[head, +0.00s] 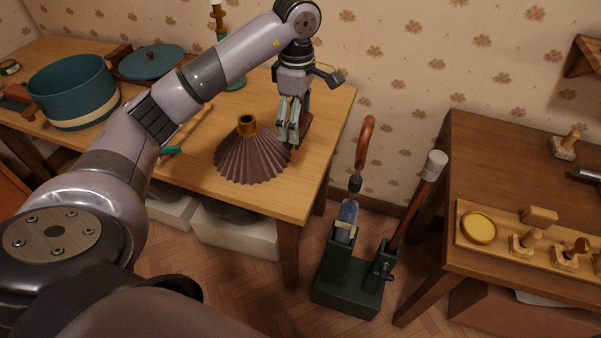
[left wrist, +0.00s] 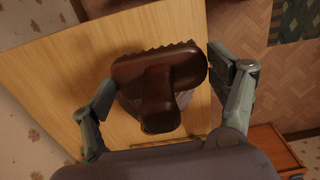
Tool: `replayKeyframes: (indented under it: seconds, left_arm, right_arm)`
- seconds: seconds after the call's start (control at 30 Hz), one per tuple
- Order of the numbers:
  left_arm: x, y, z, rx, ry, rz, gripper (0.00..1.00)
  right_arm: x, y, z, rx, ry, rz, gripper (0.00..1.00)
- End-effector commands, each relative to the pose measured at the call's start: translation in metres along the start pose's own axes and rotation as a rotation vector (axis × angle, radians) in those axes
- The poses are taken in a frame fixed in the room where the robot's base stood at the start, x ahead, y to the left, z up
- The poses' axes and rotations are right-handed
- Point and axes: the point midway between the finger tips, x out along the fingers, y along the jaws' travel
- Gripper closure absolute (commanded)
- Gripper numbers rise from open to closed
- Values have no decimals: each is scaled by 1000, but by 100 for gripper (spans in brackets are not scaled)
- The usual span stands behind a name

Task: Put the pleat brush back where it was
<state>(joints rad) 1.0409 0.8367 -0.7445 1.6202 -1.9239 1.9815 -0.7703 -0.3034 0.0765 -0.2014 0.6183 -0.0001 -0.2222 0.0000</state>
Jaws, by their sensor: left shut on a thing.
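In the head view my left gripper (head: 290,122) points down over the right part of the wooden table. A brown part of the brush (head: 306,123) shows beside the fingers. The brown pleated shade (head: 245,158) with a brass collar stands just left of the gripper. Whether the brush touches shade or table is unclear. My right gripper is out of view.
A teal pot (head: 72,97), a teal lid (head: 152,62) and a green-handled tool (head: 186,137) are on the same table (head: 285,195). A dark green stand (head: 345,288) with upright tools is on the floor. The right table (head: 500,150) holds a wooden rack (head: 500,262).

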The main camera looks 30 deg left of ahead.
Motion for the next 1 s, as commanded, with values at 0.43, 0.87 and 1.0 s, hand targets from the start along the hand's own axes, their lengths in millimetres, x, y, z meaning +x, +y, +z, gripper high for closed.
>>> replayKeyframes:
  seconds: [0.43, 0.87, 1.0]
  left_arm:
    - [113, -1, 1, 0, -2, -4, 70]
    - [159, -1, 2, -1, -4, -4, 70]
    - [174, 0, 1, 1, -3, 0, 70]
  right_arm:
    - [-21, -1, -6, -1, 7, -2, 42]
    - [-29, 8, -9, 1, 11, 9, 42]
    - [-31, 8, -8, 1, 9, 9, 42]
